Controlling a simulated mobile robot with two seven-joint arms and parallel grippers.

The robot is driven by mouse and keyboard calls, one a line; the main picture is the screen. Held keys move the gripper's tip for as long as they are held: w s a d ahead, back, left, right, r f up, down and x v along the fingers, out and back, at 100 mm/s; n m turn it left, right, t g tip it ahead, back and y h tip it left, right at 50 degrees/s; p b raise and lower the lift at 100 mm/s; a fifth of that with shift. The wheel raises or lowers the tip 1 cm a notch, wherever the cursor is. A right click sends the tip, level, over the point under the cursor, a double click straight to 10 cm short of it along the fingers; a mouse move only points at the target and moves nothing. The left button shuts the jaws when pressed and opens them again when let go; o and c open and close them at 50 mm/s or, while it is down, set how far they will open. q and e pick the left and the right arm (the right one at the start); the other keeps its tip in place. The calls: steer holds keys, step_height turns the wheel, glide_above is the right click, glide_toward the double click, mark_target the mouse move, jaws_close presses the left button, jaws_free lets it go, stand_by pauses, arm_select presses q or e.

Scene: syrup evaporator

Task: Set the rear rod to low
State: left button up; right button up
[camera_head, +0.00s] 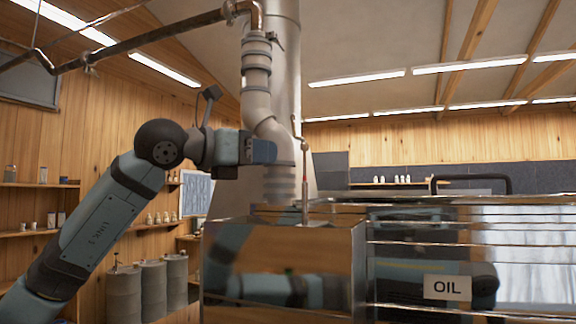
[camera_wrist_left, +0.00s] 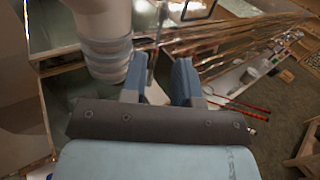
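A thin upright rod (camera_head: 304,186) with a small round joint near its top stands on the metal top of the evaporator (camera_head: 285,236), just right of the thick grey pipe. Only one such rod is clear to me in the head view. My left gripper (camera_head: 268,151) is level with the rod's upper part, to its left, in front of the pipe. In the left wrist view, my left gripper (camera_wrist_left: 160,82) has its two blue fingers apart. A thin dark rod (camera_wrist_left: 154,62) shows between or beyond them; I cannot tell whether they touch it. My right gripper is not in view.
The thick grey pipe (camera_head: 257,92) rises close behind my left gripper. A black handle (camera_head: 470,180) stands on the evaporator's right part, above an OIL label (camera_head: 447,287). Grey barrels (camera_head: 150,288) stand at left. The wrist view shows red-handled tools (camera_wrist_left: 240,106).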

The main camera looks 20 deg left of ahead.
arm_select(q)
steer(key=v, duration=0.4)
steer(key=shift+s+b, duration=0.1)
steer(key=shift+b, duration=0.25)
